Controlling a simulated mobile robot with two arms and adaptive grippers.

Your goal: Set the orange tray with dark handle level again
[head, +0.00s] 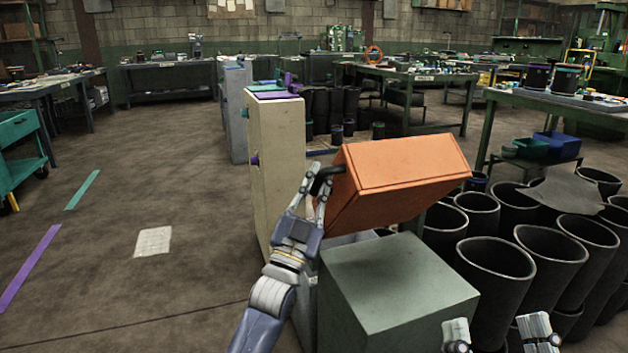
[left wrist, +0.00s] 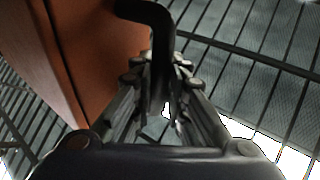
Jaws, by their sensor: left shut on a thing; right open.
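The orange tray (head: 398,175) is a boxy shape seen in the middle of the head view. It is tilted, with its right end higher than its lower left part, and sits above grey-green boxes. Its dark handle (head: 326,176) is on the left side. My left gripper (head: 320,188) is shut on the handle. In the left wrist view the handle (left wrist: 150,14) runs down between the fingers, beside the orange tray (left wrist: 105,45). My right gripper (head: 500,330) is open and empty at the bottom edge of the head view. The tray's underside is partly hidden.
A grey-green box (head: 400,285) stands in front of the tray. A tall cream cabinet (head: 276,150) stands just left of it. Several black rubber sleeves (head: 497,268) fill the right side. Open floor (head: 150,200) lies to the left.

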